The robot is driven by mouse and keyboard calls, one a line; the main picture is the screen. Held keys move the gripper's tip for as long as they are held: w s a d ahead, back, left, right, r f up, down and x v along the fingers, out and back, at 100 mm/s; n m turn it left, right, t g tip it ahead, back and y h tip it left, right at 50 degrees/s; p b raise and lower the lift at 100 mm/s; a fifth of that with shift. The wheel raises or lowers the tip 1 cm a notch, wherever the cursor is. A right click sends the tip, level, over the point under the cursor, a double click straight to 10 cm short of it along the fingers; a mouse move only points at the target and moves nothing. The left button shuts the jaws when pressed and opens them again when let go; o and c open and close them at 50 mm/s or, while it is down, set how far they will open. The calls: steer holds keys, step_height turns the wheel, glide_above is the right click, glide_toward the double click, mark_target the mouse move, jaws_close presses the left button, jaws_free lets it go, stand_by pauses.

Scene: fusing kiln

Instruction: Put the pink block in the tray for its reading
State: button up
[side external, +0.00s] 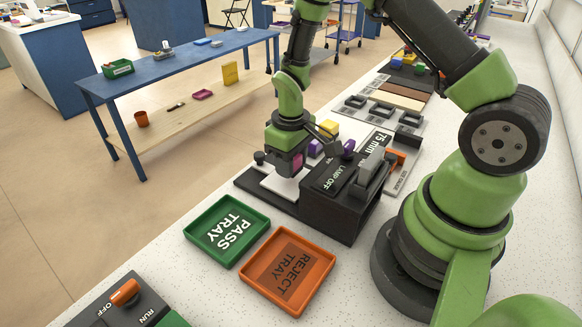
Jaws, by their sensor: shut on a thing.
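The pink block (297,162) is in my gripper (290,162), which is shut on it. The jaws partly hide it. My gripper holds it over the white plate at the left of a dark gauge unit (327,210); I cannot tell whether it touches the plate. The gauge's face reads "LAMP OFF", and a label beside it reads "75 mm". The green tray (210,252), marked "PASS TRAY", lies in front of the gauge and is empty. The orange tray (263,296), marked "REJECT TRAY", lies to its right and is also empty.
A switch box (122,300) with an orange knob, marked "OFF" and "RUN", is at the front left. A blue table (180,62) stands apart across the floor.

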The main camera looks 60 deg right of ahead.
step_height(320, 180, up, 8)
steer(key=shift+f, duration=0.1)
steer(key=s+a+n, duration=0.3)
steer(key=a+n, duration=0.1)
steer(key=a, duration=0.4)
steer(key=n, duration=0.5)
glide_toward(288, 270)
steer(key=shift+f, duration=3.5)
steer(key=shift+f, duration=0.15)
steer(key=o, duration=1)
